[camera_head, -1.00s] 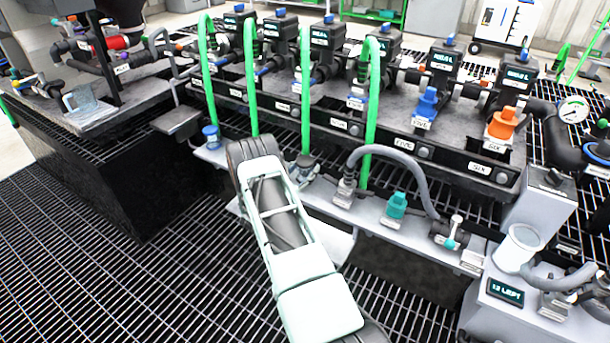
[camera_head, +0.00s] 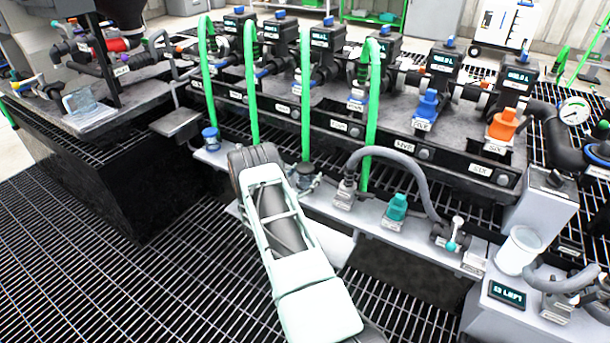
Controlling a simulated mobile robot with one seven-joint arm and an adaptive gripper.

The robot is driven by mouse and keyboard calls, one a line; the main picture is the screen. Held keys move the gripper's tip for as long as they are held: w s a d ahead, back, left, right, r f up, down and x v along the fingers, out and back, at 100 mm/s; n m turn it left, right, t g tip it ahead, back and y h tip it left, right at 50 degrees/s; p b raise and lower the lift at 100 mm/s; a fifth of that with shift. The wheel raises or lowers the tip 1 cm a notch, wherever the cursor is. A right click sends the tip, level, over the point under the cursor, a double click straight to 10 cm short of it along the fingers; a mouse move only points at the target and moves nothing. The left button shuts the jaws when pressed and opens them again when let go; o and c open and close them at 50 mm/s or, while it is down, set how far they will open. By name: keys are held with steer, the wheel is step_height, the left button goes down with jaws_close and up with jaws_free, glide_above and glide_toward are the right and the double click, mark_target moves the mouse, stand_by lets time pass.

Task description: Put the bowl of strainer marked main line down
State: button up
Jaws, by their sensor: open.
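My arm reaches up from the bottom middle, and its dark rounded far end is in front of the grey ledge. My gripper and its jaws do not show; the arm hides what lies behind and below it. I cannot pick out a strainer bowl marked main line, as the small tags are not legible. A pale translucent cup (camera_head: 519,250) stands upright on the grey cabinet at the right. A clear, pale tray-like piece (camera_head: 83,104) lies on the left bench, beside pipework with a red part (camera_head: 116,43).
The grey ledge (camera_head: 395,240) carries a blue fitting (camera_head: 210,139), a teal fitting (camera_head: 397,207) and a grey hose (camera_head: 405,163). Green hoses (camera_head: 252,85) rise in front of the black valve row. A gauge (camera_head: 574,111) stands at the right. The grated floor at lower left is clear.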

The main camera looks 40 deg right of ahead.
steer(key=p+v, duration=0.2)
steer(key=v, duration=1)
steer(key=shift+p, duration=0.35)
